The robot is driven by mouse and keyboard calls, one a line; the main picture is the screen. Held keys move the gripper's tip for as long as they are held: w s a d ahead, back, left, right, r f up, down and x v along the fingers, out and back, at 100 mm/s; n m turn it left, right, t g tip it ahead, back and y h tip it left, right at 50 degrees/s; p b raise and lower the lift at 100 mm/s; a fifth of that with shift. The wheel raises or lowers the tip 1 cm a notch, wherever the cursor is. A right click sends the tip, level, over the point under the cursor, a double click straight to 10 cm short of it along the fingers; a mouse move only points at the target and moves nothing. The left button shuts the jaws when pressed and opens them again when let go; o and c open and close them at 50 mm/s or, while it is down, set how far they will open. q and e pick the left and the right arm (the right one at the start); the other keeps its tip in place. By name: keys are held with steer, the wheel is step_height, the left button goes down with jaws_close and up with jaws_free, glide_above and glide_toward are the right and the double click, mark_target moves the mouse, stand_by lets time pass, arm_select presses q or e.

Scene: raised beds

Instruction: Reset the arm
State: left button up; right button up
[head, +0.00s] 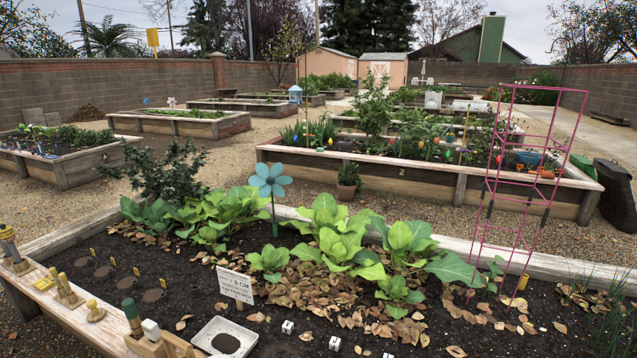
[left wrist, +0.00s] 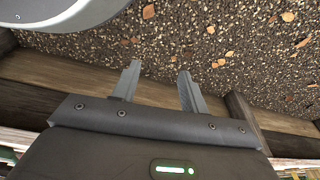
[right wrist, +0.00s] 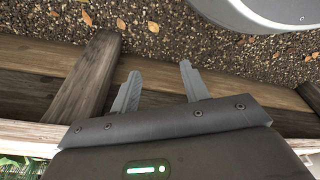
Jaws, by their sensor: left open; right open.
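My left gripper (left wrist: 157,84) shows in the left wrist view with its two fingers spread apart and nothing between them. Behind the fingers are the wooden side of a bed (left wrist: 60,81) and gravel. My right gripper (right wrist: 160,88) shows in the right wrist view, also with fingers apart and empty, in front of a bed's wooden side (right wrist: 30,85) and gravel. Neither gripper nor arm shows in the head view.
The near raised bed holds leafy plants (head: 340,240), a white sign (head: 235,284), a blue flower ornament (head: 270,180) and a pink wire cage (head: 520,180). Wooden tools (head: 150,338) and a white square piece (head: 224,338) lie at its front left. A gravel path (head: 240,165) runs behind.

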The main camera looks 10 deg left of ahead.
arm_select(q)
steer(key=s+a+f+p, duration=0.1)
steer(key=s+f+p, duration=0.1)
steer(key=s, duration=0.3)
steer(key=s+a+f+p, duration=0.2)
steer(key=s+p, duration=0.3)
steer(key=s, duration=0.1)
steer(key=s+a+f+g+p, duration=0.1)
steer(key=s+f+p, duration=0.1)
steer(key=s, duration=0.4)
steer(key=shift+a+f+p, duration=0.25)
steer(key=shift+f+p, duration=0.05)
steer(key=shift+p, duration=0.4)
arm_select(e)
steer(key=s+d+f, duration=0.2)
steer(key=s+f, duration=0.1)
steer(key=s, duration=0.5)
steer(key=s+d+f+g, duration=0.1)
steer(key=s+d+f, duration=0.1)
steer(key=s, duration=0.7)
steer(key=shift+d+f, duration=0.2)
steer(key=shift+f, duration=0.55)
